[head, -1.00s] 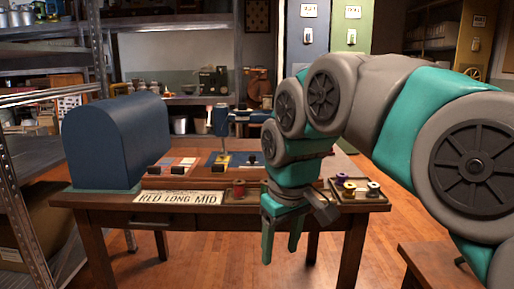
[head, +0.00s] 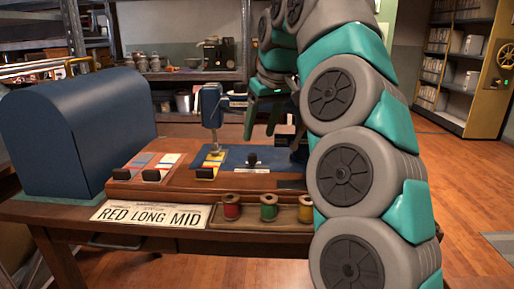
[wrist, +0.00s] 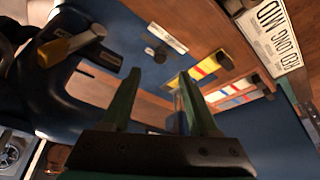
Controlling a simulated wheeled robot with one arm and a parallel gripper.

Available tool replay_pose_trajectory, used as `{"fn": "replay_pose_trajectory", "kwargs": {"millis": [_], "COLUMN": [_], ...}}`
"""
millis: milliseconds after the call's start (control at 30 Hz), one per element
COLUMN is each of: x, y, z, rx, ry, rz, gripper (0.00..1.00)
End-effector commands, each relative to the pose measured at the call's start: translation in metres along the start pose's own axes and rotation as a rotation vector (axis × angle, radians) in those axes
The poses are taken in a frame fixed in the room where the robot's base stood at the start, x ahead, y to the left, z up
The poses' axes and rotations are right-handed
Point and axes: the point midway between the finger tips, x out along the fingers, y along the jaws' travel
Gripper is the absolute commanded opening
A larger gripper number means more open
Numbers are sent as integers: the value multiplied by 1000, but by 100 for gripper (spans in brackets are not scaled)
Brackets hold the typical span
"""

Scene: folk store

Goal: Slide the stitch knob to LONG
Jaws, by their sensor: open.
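The sewing machine's brown base (head: 185,188) stands on the table, with several black knobs on it. One knob (head: 252,158) is on the blue plate, beside a white label strip; it also shows in the wrist view (wrist: 160,55). Three other knobs, a left one (head: 121,174), a middle one (head: 152,175) and a right one (head: 205,173), sit at the front ends of striped colour panels. Their labels are too small to read, so I cannot tell which is the stitch knob. My gripper (head: 262,132) is open and empty above the blue plate; its fingers (wrist: 158,75) also show in the wrist view.
A card (head: 152,215) reading RED LONG MID lies at the table's front edge. A tray (head: 287,226) holds red, green and yellow spools. A blue domed cover (head: 75,130) stands at left. The machine's blue needle arm (head: 211,108) rises left of my gripper.

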Motion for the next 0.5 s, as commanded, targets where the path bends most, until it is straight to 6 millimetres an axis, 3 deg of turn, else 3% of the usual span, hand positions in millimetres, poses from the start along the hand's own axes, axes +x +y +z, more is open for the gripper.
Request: {"fn": "replay_pose_trajectory", "kwargs": {"millis": [500], "x": [63], "y": [0], "z": [1], "rx": [-1], "ry": [-3], "rz": [-2], "gripper": [61]}}
